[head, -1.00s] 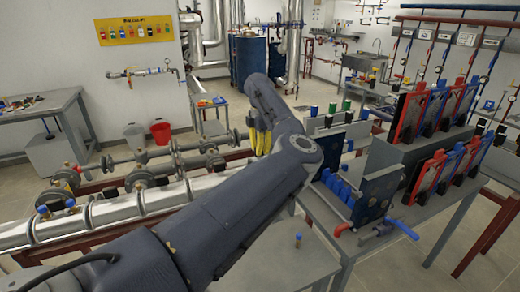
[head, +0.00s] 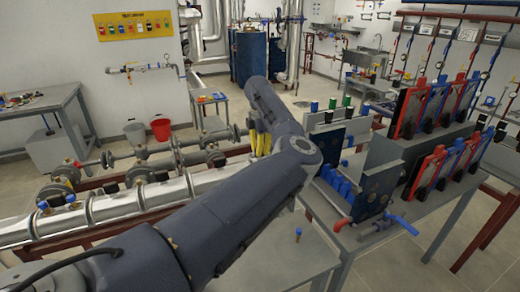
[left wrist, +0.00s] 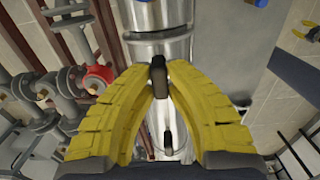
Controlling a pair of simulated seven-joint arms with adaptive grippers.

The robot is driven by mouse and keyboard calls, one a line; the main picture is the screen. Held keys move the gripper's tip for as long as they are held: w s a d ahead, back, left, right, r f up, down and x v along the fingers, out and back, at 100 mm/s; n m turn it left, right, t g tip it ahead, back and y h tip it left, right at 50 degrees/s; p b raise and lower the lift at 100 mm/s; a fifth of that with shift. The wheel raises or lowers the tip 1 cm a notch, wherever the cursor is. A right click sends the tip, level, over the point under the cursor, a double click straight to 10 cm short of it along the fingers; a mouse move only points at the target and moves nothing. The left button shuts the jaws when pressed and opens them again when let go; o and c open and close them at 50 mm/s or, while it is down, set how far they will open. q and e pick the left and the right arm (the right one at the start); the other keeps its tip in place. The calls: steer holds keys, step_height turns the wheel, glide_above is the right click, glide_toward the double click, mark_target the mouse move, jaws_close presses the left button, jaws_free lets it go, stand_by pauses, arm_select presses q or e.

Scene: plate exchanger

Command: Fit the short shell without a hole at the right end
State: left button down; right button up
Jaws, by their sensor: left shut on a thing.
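My left gripper (head: 259,146) shows yellow in the head view, over the right part of the silver-clad pipe, partly hidden by my arm. In the left wrist view its fingertips (left wrist: 158,80) meet on a black knob (left wrist: 158,66). The knob appears to belong to a bright silver shell (left wrist: 160,50) below, which lies along the pipe line. I cannot tell whether this shell touches the pipe or has a hole. Other silver shells (head: 140,193) with black knobs lie along the pipe at left. My right gripper is not in view.
Grey pipework with flanges and a red ring (left wrist: 97,78) runs beside the pipe. A grey table (head: 290,255) stands right of it with a small blue-capped item (head: 298,232). The plate exchanger bench (head: 350,245) with blue and red parts stands further right.

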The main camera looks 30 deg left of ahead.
arm_select(q)
steer(key=c, duration=1.4)
jaws_free()
steer(key=shift+r, duration=4.5)
